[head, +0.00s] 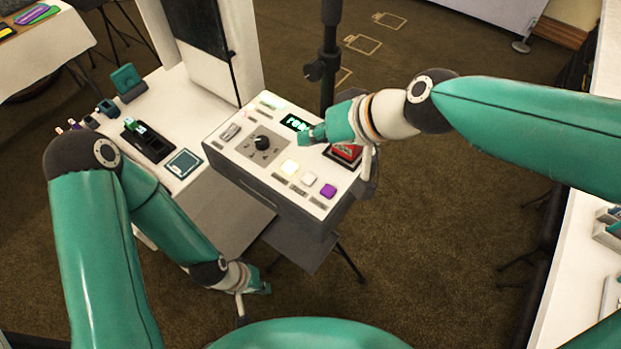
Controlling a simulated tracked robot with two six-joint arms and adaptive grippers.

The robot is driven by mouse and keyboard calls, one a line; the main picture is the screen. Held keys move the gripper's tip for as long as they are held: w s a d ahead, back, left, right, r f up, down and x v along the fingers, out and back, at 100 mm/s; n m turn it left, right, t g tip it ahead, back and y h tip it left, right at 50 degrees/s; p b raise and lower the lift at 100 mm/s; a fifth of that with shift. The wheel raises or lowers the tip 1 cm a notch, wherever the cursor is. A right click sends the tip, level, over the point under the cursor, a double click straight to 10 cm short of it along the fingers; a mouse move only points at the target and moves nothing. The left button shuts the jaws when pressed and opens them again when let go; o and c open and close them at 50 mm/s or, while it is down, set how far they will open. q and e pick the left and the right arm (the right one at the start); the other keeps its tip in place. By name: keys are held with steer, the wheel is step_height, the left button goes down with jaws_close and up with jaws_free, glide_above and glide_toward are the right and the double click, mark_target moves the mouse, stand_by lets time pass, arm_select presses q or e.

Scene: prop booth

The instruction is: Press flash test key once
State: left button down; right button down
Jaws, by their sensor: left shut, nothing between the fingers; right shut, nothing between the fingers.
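A pale control box (232,152) stands at the centre, its sloped top carrying the controls. The labels are too small to read, so I cannot tell which is the flash test key. My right gripper (305,139) is shut, over the panel by the display; contact is unclear. My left gripper (256,290) is shut, low in front of the box.
A white table (198,108) left of the box holds a teal-and-black device (150,141), a square teal pad (184,163) and small items. A black stand pole (329,60) rises behind the box. Open carpet (430,230) lies to the right.

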mark_target(312, 179)
stand_by(0.4)
step_height(312, 179, down, 8)
steer(key=b, duration=0.6)
steer(key=shift+r+b, duration=0.15)
steer(key=shift+b, duration=0.15)
steer(key=shift+f+b, duration=0.55)
steer(key=shift+b, duration=0.05)
stand_by(0.5)
steer(key=shift+f+b, duration=0.3)
steer(key=shift+b, duration=0.15)
steer(key=shift+f+b, duration=0.5)
steer(key=shift+b, duration=0.05)
stand_by(0.6)
steer(key=shift+r, duration=0.1)
steer(key=shift+r+p, duration=0.65)
steer(key=shift+r, duration=0.15)
